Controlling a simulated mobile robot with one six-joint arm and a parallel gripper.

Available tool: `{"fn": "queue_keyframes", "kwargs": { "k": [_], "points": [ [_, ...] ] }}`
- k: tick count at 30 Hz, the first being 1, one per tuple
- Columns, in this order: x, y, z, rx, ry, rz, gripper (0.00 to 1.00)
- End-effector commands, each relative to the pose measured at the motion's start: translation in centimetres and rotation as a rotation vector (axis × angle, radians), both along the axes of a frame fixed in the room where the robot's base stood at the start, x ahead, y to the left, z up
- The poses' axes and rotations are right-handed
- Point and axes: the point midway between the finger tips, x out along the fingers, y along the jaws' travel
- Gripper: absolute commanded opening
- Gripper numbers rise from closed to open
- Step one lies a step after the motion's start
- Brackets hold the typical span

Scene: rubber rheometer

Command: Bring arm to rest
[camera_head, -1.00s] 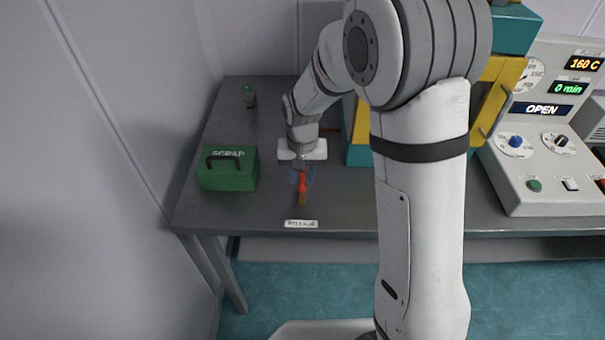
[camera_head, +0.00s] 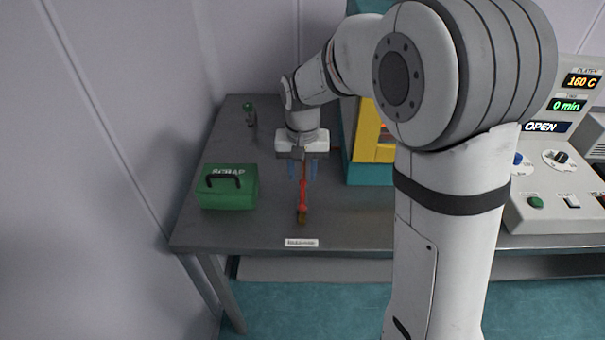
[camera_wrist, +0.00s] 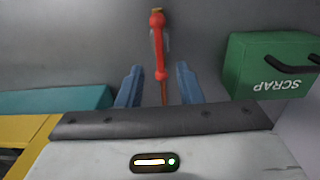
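My gripper (camera_head: 302,170) is above the grey table, pointing down, with its blue fingers apart. It also shows in the wrist view (camera_wrist: 159,88), its two fingers spread with a gap between them. A red-handled tool (camera_head: 303,197) with a brownish tip lies on the table by the label. In the wrist view the tool (camera_wrist: 158,45) runs lengthwise beyond and between the fingers, touching neither visibly. The gripper appears empty. My arm is bent, its upper links covering part of the machine.
A green SCRAP box (camera_head: 229,190) stands on the table (camera_head: 240,232) to the left. A small green-topped item (camera_head: 249,114) stands at the back left. The teal and yellow machine (camera_head: 368,172) is right of the gripper. A control panel (camera_head: 548,190) reads 160 C, 0 min, OPEN.

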Motion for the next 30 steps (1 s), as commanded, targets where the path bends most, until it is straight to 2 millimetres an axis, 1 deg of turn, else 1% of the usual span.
{"fn": "queue_keyframes", "kwargs": {
  "k": [9, 11, 14, 17, 18, 22, 27, 30],
  "points": [
    [-0.1, -0.2, 0.1, 0.001, -0.002, -0.001, 0.33],
    [-0.4, -0.6, 0.6, 0.003, -0.008, -0.002, 0.33],
    [-1.7, -2.3, 2.0, 0.008, -0.029, -0.002, 0.33],
    [-4.0, -4.8, 3.8, 0.015, -0.063, -0.002, 0.33],
    [-5.2, -5.8, 4.6, 0.016, -0.078, -0.001, 0.33],
    [-9.1, -9.0, 6.3, 0.018, -0.129, 0.003, 0.33],
    [-14.3, -12.1, 7.2, 0.012, -0.191, 0.007, 0.33],
    [-16.7, -13.3, 7.2, 0.006, -0.219, 0.012, 0.33]
  ]
}}
